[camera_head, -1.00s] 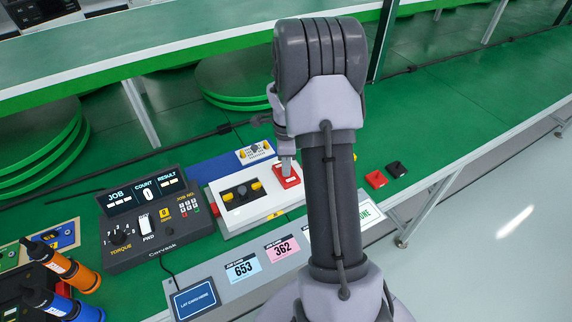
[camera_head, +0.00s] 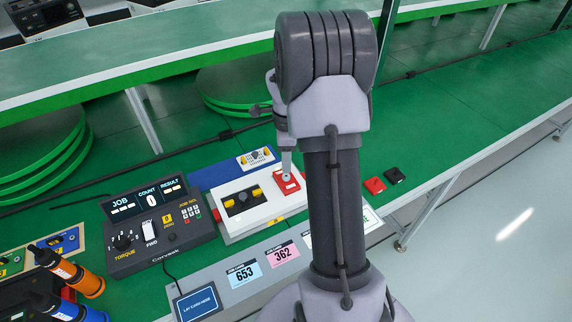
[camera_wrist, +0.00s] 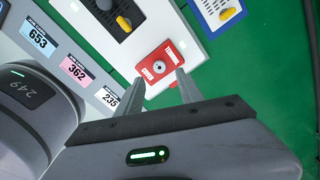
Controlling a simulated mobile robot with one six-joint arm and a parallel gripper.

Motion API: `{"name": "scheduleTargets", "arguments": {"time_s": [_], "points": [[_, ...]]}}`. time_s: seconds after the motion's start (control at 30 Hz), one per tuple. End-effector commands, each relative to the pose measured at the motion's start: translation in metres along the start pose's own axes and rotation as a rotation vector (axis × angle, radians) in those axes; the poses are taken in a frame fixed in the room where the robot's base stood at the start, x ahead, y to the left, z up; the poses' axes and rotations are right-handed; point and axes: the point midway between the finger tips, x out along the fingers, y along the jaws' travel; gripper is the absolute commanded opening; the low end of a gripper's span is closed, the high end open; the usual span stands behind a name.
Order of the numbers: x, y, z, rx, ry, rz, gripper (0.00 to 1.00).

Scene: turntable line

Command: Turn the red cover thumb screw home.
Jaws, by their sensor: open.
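The red cover (camera_head: 286,184) sits at the right end of the white unit (camera_head: 262,213) on the green bench. In the wrist view the red cover (camera_wrist: 159,65) has a light round thumb screw (camera_wrist: 159,67) near its middle. My gripper (camera_wrist: 157,77) is open, with its two fingertips apart near the cover's lower edge and the screw between and just beyond them in the picture. I cannot tell whether the fingers touch the cover. In the head view my gripper (camera_head: 287,165) is over the cover, and my arm hides part of the unit's surroundings.
A controller box (camera_head: 158,222) stands left of the white unit. A blue plate (camera_head: 215,172) with a small panel lies behind it. Number cards (camera_head: 283,254) lie in front. A red block (camera_head: 375,185) and a black block (camera_head: 394,175) lie right of my arm on clear green surface.

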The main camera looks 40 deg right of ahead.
Motion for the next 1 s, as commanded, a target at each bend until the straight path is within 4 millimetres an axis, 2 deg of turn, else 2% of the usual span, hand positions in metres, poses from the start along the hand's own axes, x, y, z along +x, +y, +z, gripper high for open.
{"name": "scheduleTargets", "arguments": {"time_s": [0.03, 0.1, 0.2, 0.33, 0.5, 0.9, 0.97, 1.0], "points": [[-0.026, -0.001, 0.0, 0.001, -0.001, -0.005, 0.44], [-0.049, -0.001, 0.0, 0.001, -0.001, -0.004, 0.44], [-0.078, -0.001, 0.0, 0.001, -0.001, -0.004, 0.44], [-0.103, -0.001, 0.0, 0.0, 0.0, -0.003, 0.44], [-0.114, -0.001, 0.0, 0.001, 0.0, -0.001, 0.44], [-0.114, 0.0, 0.0, -0.001, -0.001, -0.001, 0.44], [-0.12, 0.004, 0.006, -0.031, -0.004, -0.011, 0.44], [-0.132, 0.011, 0.015, -0.087, -0.012, -0.028, 0.44]]}}
